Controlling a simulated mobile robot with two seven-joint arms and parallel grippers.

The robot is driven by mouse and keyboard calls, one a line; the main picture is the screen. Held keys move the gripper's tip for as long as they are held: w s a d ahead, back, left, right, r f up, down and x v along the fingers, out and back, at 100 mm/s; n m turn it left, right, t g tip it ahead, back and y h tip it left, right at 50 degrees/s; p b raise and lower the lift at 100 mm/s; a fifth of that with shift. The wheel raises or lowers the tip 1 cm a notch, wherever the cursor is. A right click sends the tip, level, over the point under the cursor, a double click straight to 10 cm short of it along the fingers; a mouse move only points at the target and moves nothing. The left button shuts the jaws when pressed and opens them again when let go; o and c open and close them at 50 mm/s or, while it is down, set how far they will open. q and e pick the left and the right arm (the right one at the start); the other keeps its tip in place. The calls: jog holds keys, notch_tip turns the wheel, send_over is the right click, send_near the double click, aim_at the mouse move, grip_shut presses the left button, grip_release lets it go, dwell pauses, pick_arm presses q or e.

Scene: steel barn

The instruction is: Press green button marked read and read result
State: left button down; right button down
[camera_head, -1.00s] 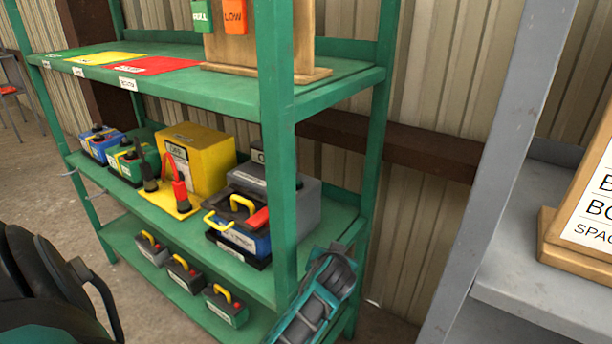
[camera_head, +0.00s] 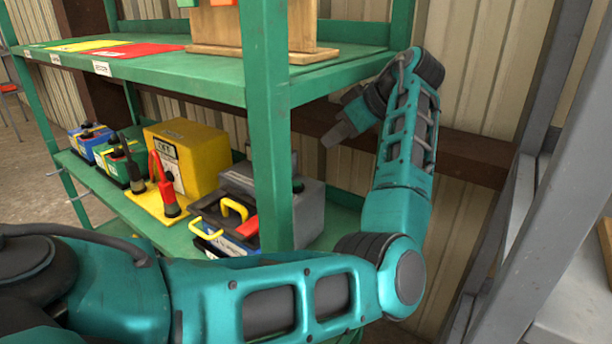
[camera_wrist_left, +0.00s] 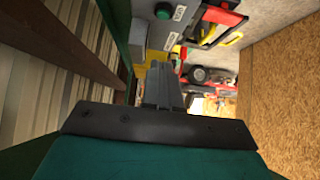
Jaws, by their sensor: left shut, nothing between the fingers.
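A grey box (camera_head: 311,212) stands on the middle shelf, partly behind the green post. In the left wrist view the grey box (camera_wrist_left: 163,42) shows a round green button (camera_wrist_left: 164,12) on its face, with small white labels beside it that are too small to read. My left gripper (camera_head: 332,138) is shut and empty, above the grey box and right of the post. In the left wrist view its closed fingers (camera_wrist_left: 160,66) point towards the box's lower end, apart from the button. No result display can be read. My right gripper is not in view.
The green post (camera_head: 268,130) stands between my forearm and the shelf. A yellow tester (camera_head: 190,155) with probes, a battery with a yellow handle (camera_head: 235,208), and blue and green batteries (camera_head: 120,160) share the shelf. A grey frame (camera_head: 545,190) stands at the right.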

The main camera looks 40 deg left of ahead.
pick_arm(q)
jog(key=b, duration=0.2)
send_over(295, 183)
jog(key=d, duration=0.3)
jog(key=f, duration=0.7)
jog(key=shift+w, duration=0.2)
notch_tip(295, 183, down, 3)
jog(key=shift+f, duration=0.2)
jog(key=shift+f+b, duration=0.3)
jog(key=shift+f, duration=0.1)
